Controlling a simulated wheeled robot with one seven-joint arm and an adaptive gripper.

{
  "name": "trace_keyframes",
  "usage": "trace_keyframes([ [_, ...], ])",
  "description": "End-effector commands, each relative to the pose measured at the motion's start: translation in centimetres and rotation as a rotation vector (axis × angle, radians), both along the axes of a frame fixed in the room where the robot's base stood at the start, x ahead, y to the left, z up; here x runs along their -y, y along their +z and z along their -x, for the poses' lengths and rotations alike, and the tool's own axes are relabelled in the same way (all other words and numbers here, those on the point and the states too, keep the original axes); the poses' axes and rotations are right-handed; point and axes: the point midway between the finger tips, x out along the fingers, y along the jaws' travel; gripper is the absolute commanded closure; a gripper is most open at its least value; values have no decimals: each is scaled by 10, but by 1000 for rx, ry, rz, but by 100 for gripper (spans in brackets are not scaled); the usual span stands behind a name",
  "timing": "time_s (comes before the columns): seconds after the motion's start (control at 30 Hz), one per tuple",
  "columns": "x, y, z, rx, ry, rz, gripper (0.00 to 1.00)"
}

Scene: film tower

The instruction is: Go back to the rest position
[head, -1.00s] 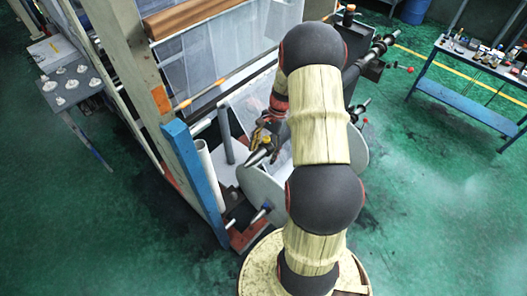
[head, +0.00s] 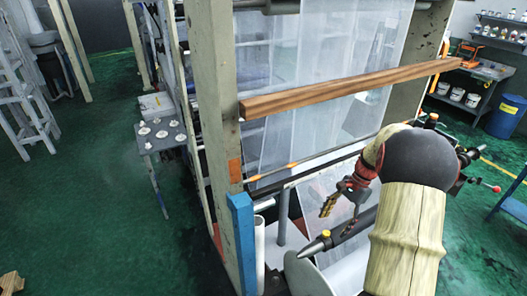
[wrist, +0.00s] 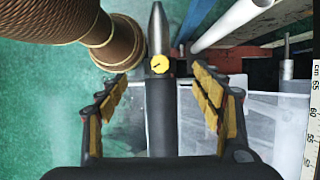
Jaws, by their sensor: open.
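My gripper (head: 334,204) is open in the head view, above the winding shaft of the film machine. The wrist view also shows my gripper (wrist: 160,80), its yellow-padded fingers spread apart with nothing held. The dark shaft (wrist: 160,115), with a pointed metal tip and a yellow mark, shows in the gap between the fingers. I cannot tell the exact distance from fingers to shaft. The same shaft (head: 352,228) runs up to the right in the head view, partly hidden by my arm.
A wooden beam (head: 350,88) crosses the machine's front above my gripper. A blue-painted post (head: 241,240) and a white tube (head: 260,255) stand left of it. A grey table (head: 160,137) with small white parts is farther left. Green floor (head: 85,215) is open at left.

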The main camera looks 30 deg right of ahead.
Motion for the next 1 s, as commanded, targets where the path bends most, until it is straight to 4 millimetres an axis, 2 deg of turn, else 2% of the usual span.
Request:
trace_keyframes([
  [0.17, -4, 1, -2, 6, 15, 8, 34],
  [0.27, -20, 8, -7, 31, 75, 39, 34],
  [0.37, -49, 19, -12, 78, 189, 95, 34],
  [0.47, -88, 31, -13, 138, 334, 164, 34],
  [0.63, -153, 46, -1, 248, 579, 278, 34],
  [0.83, -221, 48, 32, 385, 863, 408, 34],
  [1.0, -269, 34, 70, 509, 1098, 516, 34],
])
